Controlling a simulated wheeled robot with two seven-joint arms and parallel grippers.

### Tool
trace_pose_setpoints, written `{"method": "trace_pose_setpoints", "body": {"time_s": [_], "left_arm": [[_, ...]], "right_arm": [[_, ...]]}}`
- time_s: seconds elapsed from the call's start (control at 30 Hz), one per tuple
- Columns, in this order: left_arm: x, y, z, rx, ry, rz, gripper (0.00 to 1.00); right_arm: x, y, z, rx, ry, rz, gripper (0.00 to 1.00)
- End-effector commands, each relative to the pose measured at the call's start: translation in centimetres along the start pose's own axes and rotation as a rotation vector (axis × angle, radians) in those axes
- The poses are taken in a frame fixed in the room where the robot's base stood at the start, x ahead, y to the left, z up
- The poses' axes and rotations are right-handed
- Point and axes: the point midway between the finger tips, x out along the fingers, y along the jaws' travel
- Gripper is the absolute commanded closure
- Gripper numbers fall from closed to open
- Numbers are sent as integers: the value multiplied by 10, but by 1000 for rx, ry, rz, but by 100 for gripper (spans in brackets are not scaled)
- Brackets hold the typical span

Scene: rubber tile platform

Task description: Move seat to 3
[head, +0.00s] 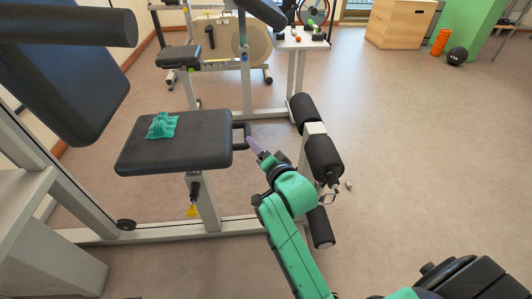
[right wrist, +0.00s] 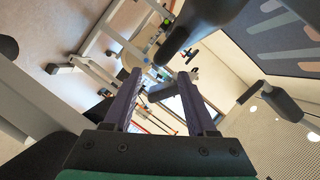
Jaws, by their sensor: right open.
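The black padded seat (head: 172,145) of a weight machine is at left centre in the head view, with a crumpled teal cloth on it. Below it, the seat post (head: 207,205) carries a black knob and a yellow knob (head: 192,210). A dark loop handle (head: 241,134) sticks out at the seat's right edge. My right gripper (head: 254,145) is just right of this handle; whether they touch is unclear. In the right wrist view its two purple fingers (right wrist: 160,95) are apart, with no clear object held. No number marks are readable. My left gripper is out of view.
Black foam rollers (head: 323,155) on a frame stand right of my right gripper. A backrest pad (head: 70,85) rises at the left. A white table (head: 300,40), wooden box (head: 400,22) and black ball (head: 457,56) are farther back.

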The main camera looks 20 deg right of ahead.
Motion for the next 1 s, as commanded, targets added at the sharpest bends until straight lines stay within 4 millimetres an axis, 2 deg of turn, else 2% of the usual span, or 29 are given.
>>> {"method": "trace_pose_setpoints", "body": {"time_s": [0.03, 0.1, 0.2, 0.3, 0.8, 0.87, 0.97, 1.0], "left_arm": [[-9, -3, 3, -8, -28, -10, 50], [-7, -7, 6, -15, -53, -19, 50], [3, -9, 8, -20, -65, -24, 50], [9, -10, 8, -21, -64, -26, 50], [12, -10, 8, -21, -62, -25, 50], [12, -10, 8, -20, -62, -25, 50], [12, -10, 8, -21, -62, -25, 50], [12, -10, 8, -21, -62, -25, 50]], "right_arm": [[-15, -1, -1, 2, -2, 4, 43], [-32, -1, -1, 3, -1, 4, 43], [-51, -1, 0, 1, -1, 2, 43], [-61, 0, 0, 1, 0, 1, 43], [-63, 1, 0, -4, -1, 3, 43], [-63, 9, 4, -31, -21, 30, 43], [-70, 46, 24, -169, -131, 154, 43], [-76, 67, 36, -249, -202, 218, 43]]}}
